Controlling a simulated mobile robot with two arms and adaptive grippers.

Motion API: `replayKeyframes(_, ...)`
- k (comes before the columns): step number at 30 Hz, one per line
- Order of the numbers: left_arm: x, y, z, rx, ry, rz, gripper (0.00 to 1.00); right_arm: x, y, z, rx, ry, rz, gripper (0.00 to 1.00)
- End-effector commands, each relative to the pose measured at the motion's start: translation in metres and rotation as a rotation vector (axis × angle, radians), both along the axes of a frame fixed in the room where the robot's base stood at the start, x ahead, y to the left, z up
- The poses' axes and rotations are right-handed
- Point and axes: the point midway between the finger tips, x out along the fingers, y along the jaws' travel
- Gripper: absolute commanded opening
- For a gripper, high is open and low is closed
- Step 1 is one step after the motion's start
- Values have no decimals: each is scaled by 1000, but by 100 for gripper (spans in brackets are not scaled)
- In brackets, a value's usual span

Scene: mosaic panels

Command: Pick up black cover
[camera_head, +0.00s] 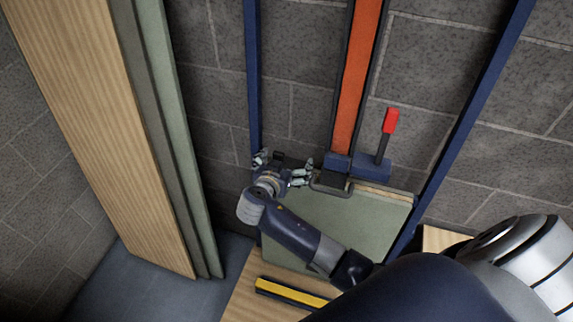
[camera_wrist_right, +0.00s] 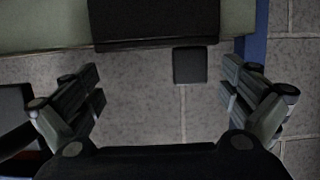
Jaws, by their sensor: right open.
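A black, flat piece that looks like the black cover (camera_wrist_right: 155,22) lies over the edge of a pale green panel (camera_wrist_right: 40,25) at the top of the right wrist view. A small dark square piece (camera_wrist_right: 190,65) shows just below it, between the fingers; I cannot tell whether the two are joined. My right gripper (camera_wrist_right: 165,92) is open and empty, with its fingers spread on either side. In the head view my right gripper (camera_head: 285,174) is at the top left corner of the green panel (camera_head: 335,226) and largely hides the black piece. My left gripper is not in view.
An orange bar (camera_head: 359,70) and a red-handled lever (camera_head: 389,122) stand just right of the gripper. Blue posts (camera_head: 252,80) rise along the grey block wall (camera_head: 420,80). Tall wood and green panels (camera_head: 100,130) lean at left. A yellow-black bar (camera_head: 292,292) lies below.

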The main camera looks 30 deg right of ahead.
Motion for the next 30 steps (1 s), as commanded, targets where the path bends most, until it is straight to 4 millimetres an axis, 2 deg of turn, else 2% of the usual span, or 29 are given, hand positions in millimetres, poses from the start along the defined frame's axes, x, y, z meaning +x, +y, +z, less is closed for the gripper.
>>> replayKeyframes(12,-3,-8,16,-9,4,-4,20,31,-35,-17,-2,3,-1,100)
replayKeyframes(23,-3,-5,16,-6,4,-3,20,35,-40,-22,0,2,-1,100)
replayKeyframes(24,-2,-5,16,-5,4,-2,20,35,-40,-22,0,2,-1,95)
replayKeyframes(29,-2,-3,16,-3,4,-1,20,35,-40,-22,0,2,-1,59)
replayKeyframes(30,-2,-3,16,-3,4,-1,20,35,-40,-22,0,2,-1,58)
